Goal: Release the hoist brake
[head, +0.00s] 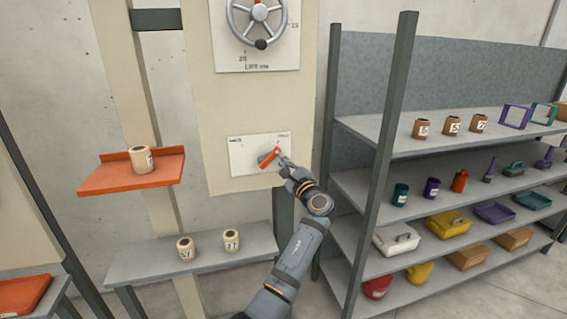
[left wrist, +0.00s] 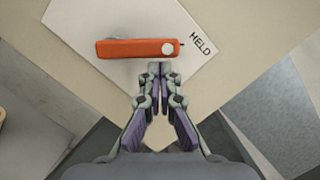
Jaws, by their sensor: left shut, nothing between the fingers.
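The orange brake lever (head: 268,158) is on a white plate (head: 244,153) on the beige panel below the handwheel. In the left wrist view the lever (left wrist: 130,48) lies level across the plate, with a pale round spot near its right end. The word HELD is printed on the plate (left wrist: 185,65) to the right of it. My left gripper (head: 283,160) is shut and empty at the panel. In the left wrist view its fingertips (left wrist: 159,70) are just below the lever's right part; I cannot tell if they touch. My right gripper is not in view.
A grey handwheel (head: 243,25) is above the plate. An orange shelf (head: 110,177) with a spool (head: 141,159) and a grey shelf (head: 150,268) with two spools stand left. A shelving rack (head: 375,125) with cans, trays and boxes is close on the right.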

